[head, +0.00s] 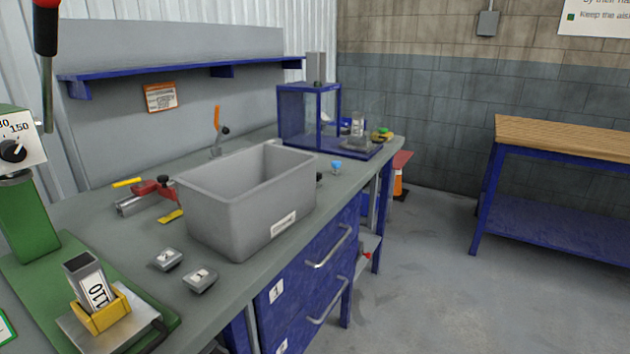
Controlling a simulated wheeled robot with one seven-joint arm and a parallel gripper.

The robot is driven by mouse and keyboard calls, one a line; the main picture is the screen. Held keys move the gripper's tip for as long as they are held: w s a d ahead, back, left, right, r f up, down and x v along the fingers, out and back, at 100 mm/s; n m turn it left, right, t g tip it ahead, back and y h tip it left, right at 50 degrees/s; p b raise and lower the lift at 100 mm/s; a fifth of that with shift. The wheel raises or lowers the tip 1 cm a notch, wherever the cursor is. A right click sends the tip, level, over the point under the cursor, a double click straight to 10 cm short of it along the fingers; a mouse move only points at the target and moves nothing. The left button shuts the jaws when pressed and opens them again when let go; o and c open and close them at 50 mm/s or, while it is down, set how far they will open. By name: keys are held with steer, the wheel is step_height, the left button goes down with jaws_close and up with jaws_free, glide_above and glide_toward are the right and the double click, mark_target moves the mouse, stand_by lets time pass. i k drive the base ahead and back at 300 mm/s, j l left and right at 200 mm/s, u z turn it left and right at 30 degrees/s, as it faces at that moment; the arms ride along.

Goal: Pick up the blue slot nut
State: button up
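A small blue piece (336,166), which looks like the blue slot nut, lies on the grey bench top (345,185), to the right of the grey bin. It is too small for me to make out its exact shape. A small dark piece (319,176) sits to its left, close to the bin wall. Nothing covers the blue piece from this side. My gripper is not in view.
A large grey bin (225,204) stands mid-bench. A blue-framed clear enclosure (308,118) stands behind the blue piece. A green machine (28,220), a yellow-holdered block (92,288) and two grey blocks (200,281) are at left. Open floor (430,270) lies at right.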

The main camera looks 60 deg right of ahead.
mark_target(336, 164)
steer(key=z, duration=1.3)
steer(key=i+z, duration=0.5)
steer(key=i+j+z, duration=0.15)
steer(key=i+z, duration=0.3)
